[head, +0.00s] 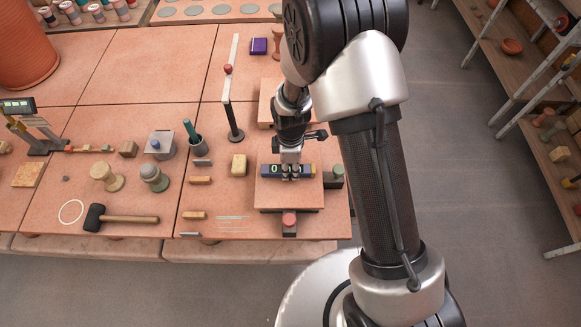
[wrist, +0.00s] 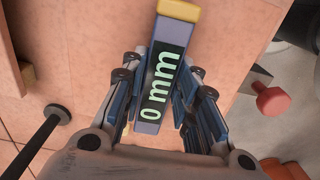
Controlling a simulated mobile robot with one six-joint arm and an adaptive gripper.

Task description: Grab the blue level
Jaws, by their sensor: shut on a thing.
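The blue level (head: 305,171) has a dark display with a pale green reading and a yellow end. In the head view it lies crosswise over the square board (head: 290,196); whether it touches the board I cannot tell. In the wrist view the level (wrist: 178,30) runs between my fingers, its display reading "0 mm" and its yellow end pointing away from me. My gripper (head: 290,173) points down over the level's middle. In the wrist view my gripper (wrist: 160,85) has one blue-padded finger on each side and is shut on the level.
A red-knobbed clamp (head: 289,220) stands at the board's front edge, and a green-ended one (head: 334,177) at its right. A mallet (head: 120,218) lies farther left.

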